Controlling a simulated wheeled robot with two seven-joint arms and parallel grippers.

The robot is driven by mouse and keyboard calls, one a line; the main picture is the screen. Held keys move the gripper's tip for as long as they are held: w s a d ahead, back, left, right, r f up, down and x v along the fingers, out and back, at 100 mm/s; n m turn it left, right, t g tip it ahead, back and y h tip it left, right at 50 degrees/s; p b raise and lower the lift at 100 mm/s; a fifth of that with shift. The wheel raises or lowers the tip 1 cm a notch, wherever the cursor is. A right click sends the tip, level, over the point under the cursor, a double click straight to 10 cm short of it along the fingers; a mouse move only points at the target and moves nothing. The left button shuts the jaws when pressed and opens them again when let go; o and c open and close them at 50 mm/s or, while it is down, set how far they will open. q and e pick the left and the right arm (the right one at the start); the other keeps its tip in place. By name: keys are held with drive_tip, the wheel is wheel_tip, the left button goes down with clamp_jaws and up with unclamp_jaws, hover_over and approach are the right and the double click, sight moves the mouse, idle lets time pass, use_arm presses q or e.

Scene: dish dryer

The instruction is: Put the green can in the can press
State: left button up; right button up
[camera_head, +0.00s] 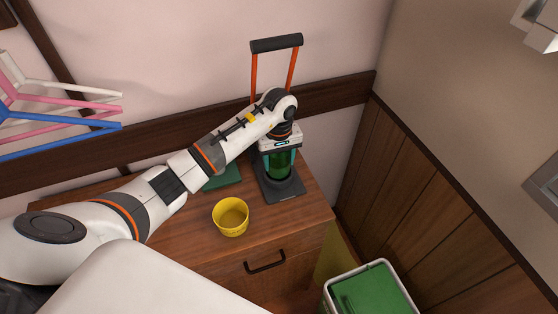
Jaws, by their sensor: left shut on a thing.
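The can press (281,192) stands on the right part of the wooden cabinet top, with a dark base and a raised orange lever with a black grip (276,43). My left gripper (279,157) points down over the press base and is shut on the green can (279,168). The can looks upright, between the fingers and over the round seat of the base. I cannot tell whether its bottom touches the seat. The gripper covers the can's top. My right gripper is not in view.
A yellow cup (231,216) stands left of the press. A dark green flat thing (223,177) lies behind it, partly under my arm. Coloured hangers (60,110) are at the left wall. A bin with a green inside (372,292) stands on the floor at lower right.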

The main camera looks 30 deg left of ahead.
use_arm(q)
drive_tip(key=shift+f, duration=1)
drive_tip(key=shift+f, duration=0.15)
drive_tip(key=o, duration=0.9)
drive_tip(key=shift+o, duration=0.2)
